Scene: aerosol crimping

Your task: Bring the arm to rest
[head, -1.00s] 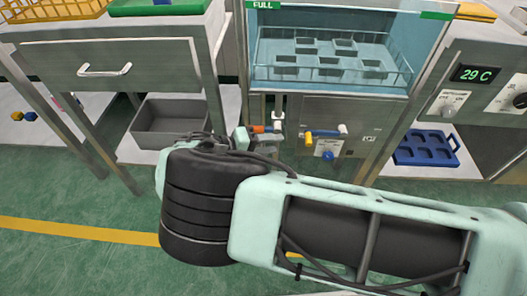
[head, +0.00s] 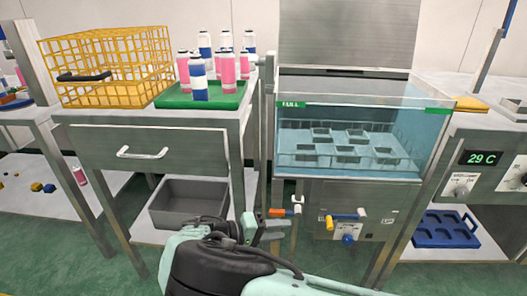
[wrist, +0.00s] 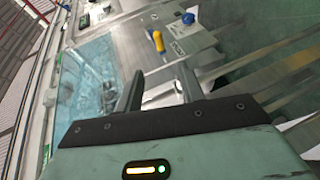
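My arm reaches in from the bottom of the head view, and my gripper (head: 272,229) is in front of the water bath's lower panel, near an orange-handled valve (head: 284,212). In the wrist view my gripper (wrist: 160,82) has its two grey fingers apart with nothing between them. The glass water bath (head: 345,150) holds a wire rack with several square pockets under water. In the wrist view its blue water (wrist: 90,75) lies left of the fingers. Whether the gripper touches the valve is unclear in the head view.
A steel table (head: 90,115) at left bears a yellow wire basket (head: 105,70) and a green tray (head: 205,97) with several pink and blue cans. A grey bin (head: 190,203) and a blue crate (head: 445,230) sit on low shelves. A yellow-handled valve (head: 343,217) projects from the bath panel.

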